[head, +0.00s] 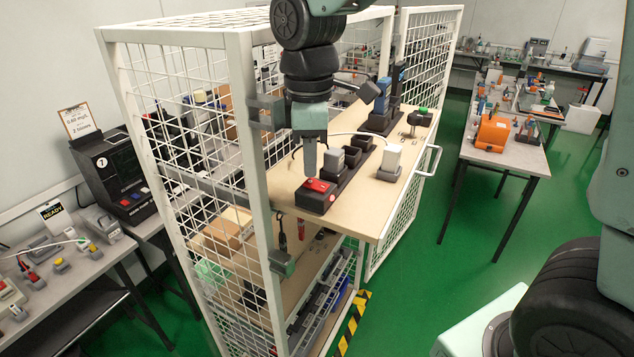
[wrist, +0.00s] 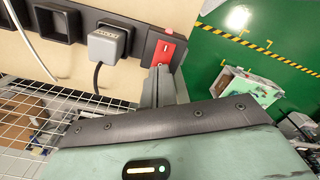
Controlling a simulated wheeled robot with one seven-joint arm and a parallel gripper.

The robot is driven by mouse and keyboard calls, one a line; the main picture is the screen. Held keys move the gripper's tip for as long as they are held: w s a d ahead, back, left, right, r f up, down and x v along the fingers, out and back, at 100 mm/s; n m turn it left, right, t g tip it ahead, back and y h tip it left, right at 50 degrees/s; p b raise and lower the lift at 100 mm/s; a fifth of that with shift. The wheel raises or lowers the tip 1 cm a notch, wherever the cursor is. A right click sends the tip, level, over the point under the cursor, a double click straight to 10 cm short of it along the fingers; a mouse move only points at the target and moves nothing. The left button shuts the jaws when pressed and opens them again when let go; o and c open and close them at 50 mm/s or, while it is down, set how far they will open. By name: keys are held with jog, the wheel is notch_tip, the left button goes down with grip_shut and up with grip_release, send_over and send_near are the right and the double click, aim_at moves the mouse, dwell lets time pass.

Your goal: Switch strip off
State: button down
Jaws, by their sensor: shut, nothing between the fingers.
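The dark power strip (head: 350,172) lies along the pulled-out wooden shelf. Its red rocker switch (head: 317,185) is at the near end, with a small reddish spot beside it. In the wrist view the red switch (wrist: 164,53) is at the end of the strip, beside a grey plug (wrist: 106,42) with a black cable. My gripper (head: 310,172) points down with its fingers together and empty, right at the switch. In the wrist view its fingertips (wrist: 161,70) overlap the switch's lower edge; I cannot tell if they touch. Which way the rocker is tilted is unclear.
A white wire-mesh cage (head: 190,120) stands around the shelf on the left, its front post close to my arm. A white plug-like block (head: 391,160) and other devices stand farther along the shelf. Green floor is free to the right, before another table (head: 500,150).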

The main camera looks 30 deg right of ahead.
aim_at(311, 181)
jog(key=shift+f+b, duration=0.5)
jog(key=shift+f, duration=0.35)
dwell(0.4)
notch_tip(311, 181, up, 7)
jog(key=p, duration=0.6)
jog(key=shift+r, duration=0.1)
dwell(0.6)
